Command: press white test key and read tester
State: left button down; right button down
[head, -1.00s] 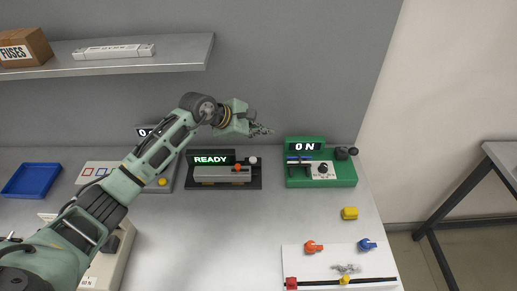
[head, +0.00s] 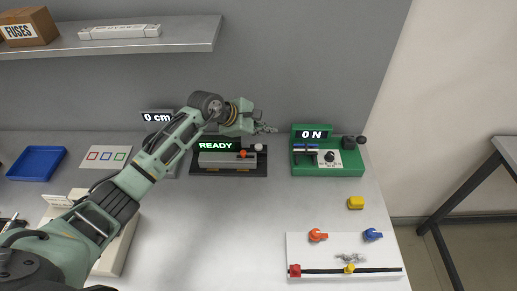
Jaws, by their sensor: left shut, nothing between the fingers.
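The tester (head: 229,159) is a grey unit on a dark base at the back of the table. Its display (head: 215,145) reads "READY" in green. A white key (head: 258,147) and an orange-red key (head: 242,154) stand at its right end. My left gripper (head: 269,129) is shut and empty, above and slightly right of the white key in the picture, and no contact with it shows. My right gripper is not in view.
A green unit (head: 349,170) reading "0 N" stands right of the tester. A display (head: 157,116) reading "0 cm" is partly behind my left arm. A blue tray (head: 37,163) lies at left, a yellow block (head: 355,203) and white board (head: 345,240) at right. A shelf (head: 190,37) hangs above.

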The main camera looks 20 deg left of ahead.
aim_at(259, 147)
pick_arm(q)
notch_tip(259, 147, down, 3)
jog(key=shift+f+b, duration=0.15)
jog(key=shift+b, duration=0.8)
jog(key=shift+f+b, duration=0.45)
jog(key=shift+f, duration=0.05)
jog(key=shift+r, duration=0.1)
jog(key=shift+f+b, duration=0.45)
jog(key=shift+b, duration=0.05)
